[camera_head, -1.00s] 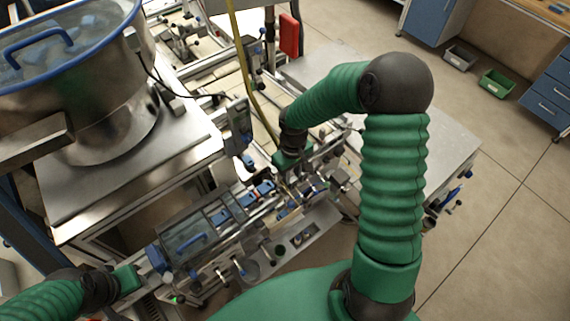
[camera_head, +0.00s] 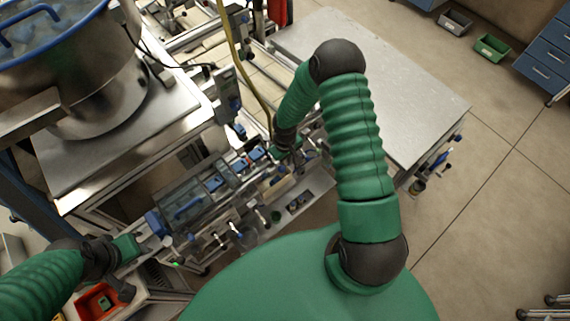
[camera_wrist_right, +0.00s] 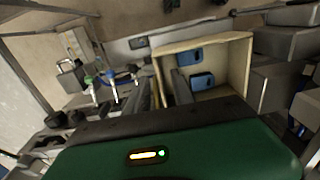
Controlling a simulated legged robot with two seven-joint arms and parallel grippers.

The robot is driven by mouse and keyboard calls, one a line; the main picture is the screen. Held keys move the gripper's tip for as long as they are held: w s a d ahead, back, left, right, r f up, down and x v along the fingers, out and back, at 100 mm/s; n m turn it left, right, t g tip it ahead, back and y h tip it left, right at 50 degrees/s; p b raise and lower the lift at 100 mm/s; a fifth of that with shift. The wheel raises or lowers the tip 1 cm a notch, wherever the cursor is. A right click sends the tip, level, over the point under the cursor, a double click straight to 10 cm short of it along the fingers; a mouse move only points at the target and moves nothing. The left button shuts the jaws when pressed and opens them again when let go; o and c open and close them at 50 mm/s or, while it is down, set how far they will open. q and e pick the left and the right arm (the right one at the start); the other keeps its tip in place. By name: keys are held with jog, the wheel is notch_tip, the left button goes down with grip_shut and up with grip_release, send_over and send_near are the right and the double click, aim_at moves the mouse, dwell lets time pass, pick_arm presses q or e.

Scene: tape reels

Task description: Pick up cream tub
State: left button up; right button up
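The cream tub (camera_wrist_right: 228,43) is an open, box-like container with two blue items inside. It fills the upper right middle of the right wrist view; in the head view a small cream patch (camera_head: 278,190) shows below my right gripper. My right gripper (camera_head: 283,160) points down at the conveyor machine. In the right wrist view its dark fingers (camera_wrist_right: 166,88) stand apart at the tub's left wall, which shows between them. Contact with the wall cannot be told. My left gripper (camera_head: 150,243) is at the machine's left end; its finger opening is too small to read.
A large steel bowl (camera_head: 105,90) stands on a metal table at left. The conveyor machine (camera_head: 190,195) has a clear cover and several knobs. A bare grey tabletop (camera_head: 410,110) lies right of my right arm. A red bin (camera_head: 100,300) is at lower left.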

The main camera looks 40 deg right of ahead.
aim_at(269, 176)
jog(key=f, duration=0.3)
jog(key=shift+w+d+f, duration=0.1)
jog(key=shift+w+f, duration=0.2)
jog(key=shift+s, duration=0.1)
jog(key=shift+r, duration=0.1)
jog(key=shift+c, duration=0.4)
grip_shut()
dwell(0.6)
